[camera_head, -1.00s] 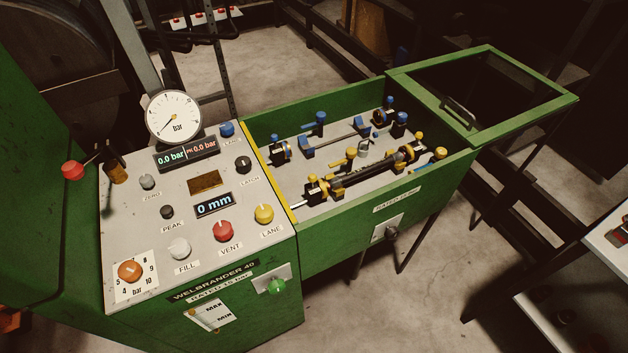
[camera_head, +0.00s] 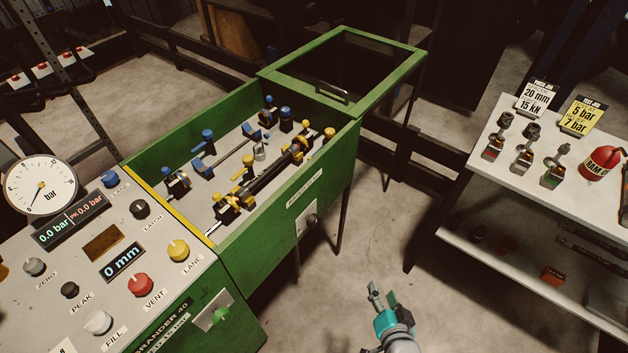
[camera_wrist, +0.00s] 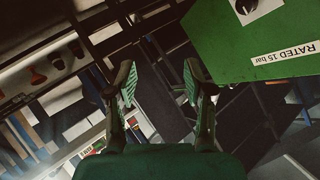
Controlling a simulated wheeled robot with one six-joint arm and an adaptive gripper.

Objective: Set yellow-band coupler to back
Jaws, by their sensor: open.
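Inside the open green trough (camera_head: 310,190) is a front row of yellow-marked fittings along a dark cylinder (camera_head: 272,174). Yellow-marked fittings stand at its near left end (camera_head: 226,208), beside its middle (camera_head: 248,170) and at its far right end (camera_head: 329,134). I cannot tell which of them is the yellow-band coupler or how it is set. My gripper (camera_head: 383,298) is open and empty, in front of the trough and well apart from it. In the wrist view my gripper (camera_wrist: 160,82) shows both fingers spread with nothing between them.
Blue-marked fittings (camera_head: 207,140) fill the trough's back row. A green-framed lid (camera_head: 341,38) is at the trough's far end. The control panel (camera_head: 120,235) has a yellow LANE knob (camera_head: 178,250). A white shelf (camera_head: 553,200) with parts stands right. Floor between is clear.

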